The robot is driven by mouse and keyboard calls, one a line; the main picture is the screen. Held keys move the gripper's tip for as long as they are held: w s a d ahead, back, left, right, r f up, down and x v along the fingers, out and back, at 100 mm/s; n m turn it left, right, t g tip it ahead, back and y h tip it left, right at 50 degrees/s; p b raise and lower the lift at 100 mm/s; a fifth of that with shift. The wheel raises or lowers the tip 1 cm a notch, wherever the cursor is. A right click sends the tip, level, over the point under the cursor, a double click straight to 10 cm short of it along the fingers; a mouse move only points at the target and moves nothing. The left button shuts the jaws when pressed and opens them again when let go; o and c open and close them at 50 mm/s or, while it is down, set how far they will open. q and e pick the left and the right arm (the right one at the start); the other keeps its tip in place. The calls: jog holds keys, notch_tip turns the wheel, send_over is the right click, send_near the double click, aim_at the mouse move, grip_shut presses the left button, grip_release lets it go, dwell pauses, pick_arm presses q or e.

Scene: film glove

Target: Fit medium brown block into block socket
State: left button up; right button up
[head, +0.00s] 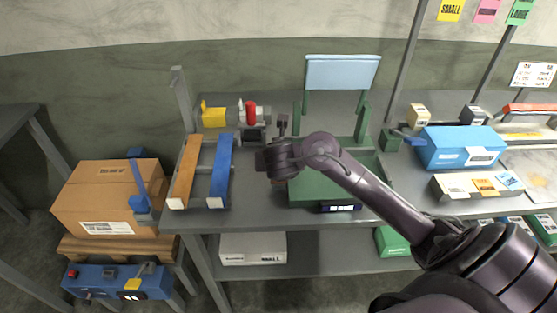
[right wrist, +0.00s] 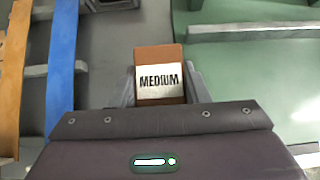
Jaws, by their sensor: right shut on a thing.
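The medium brown block (right wrist: 160,60) shows in the right wrist view with a white label reading MEDIUM. My right gripper (right wrist: 162,88) is shut on it, with a grey finger on each side. In the head view my right gripper (head: 278,170) is over the table between the blue rail and the green tray; the block is mostly hidden behind it there. I cannot make out the block socket for certain in either view. My left gripper is not in view.
An orange rail (head: 186,172) and a blue rail (head: 219,172) lie left of the gripper. A green tray (head: 310,190) is to its right. A blue box (head: 459,148) stands further right. A cardboard box (head: 107,197) is at far left.

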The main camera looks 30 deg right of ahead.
jog(key=shift+f, duration=0.3)
jog(key=o, duration=1.2)
jog(key=shift+c, duration=0.2)
jog(key=p+v, duration=0.4)
jog(key=v, duration=0.3)
jog(key=shift+s+r, duration=0.2)
jog(key=shift+s, duration=0.1)
jog(key=shift+a, duration=0.15)
